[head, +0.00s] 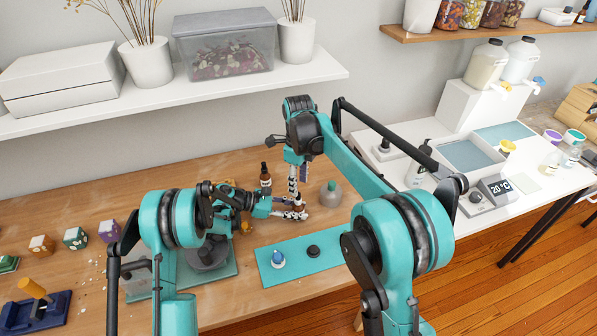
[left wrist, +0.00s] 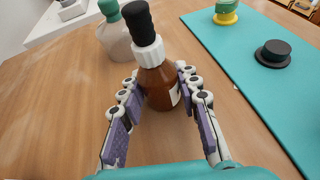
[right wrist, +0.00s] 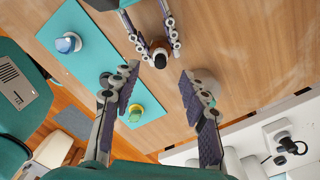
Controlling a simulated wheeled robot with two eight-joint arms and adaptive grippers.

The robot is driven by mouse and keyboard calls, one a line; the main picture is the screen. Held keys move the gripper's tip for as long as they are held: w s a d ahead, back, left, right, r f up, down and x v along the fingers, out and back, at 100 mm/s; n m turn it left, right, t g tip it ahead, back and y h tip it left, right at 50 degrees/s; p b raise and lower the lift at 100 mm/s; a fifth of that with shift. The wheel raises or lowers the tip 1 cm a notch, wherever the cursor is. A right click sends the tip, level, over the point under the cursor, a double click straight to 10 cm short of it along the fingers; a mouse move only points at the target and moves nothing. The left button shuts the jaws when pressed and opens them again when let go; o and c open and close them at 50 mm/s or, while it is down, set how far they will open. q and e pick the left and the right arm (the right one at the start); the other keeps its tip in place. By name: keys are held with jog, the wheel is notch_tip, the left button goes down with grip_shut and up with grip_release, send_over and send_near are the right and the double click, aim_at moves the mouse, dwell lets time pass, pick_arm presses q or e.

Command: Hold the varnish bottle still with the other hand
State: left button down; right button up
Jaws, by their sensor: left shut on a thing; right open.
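The varnish bottle, brown glass with a white collar and black dropper top (left wrist: 157,85), stands upright on the wooden table in the left wrist view. My left gripper (left wrist: 160,100) is shut around its body, a finger on each side. In the head view the bottle (head: 299,205) is small and partly covered by the grippers. The right wrist view looks down on its black top (right wrist: 160,54) between my left gripper's fingers. My right gripper (right wrist: 150,95) is open and empty, apart from the bottle. In the head view it points down just above my left gripper.
A teal mat (head: 290,270) in front holds a blue-and-white piece (head: 278,259) and a black knob-like piece (head: 313,251). A green-and-yellow piece (right wrist: 133,113) is also there. A green-capped bottle (left wrist: 115,38) and another brown bottle (head: 265,176) stand close by.

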aim_at(298, 199)
notch_tip(298, 199, down, 7)
jog(key=shift+r, duration=0.1)
dwell(0.3)
grip_shut()
jog(key=c, duration=1)
grip_release()
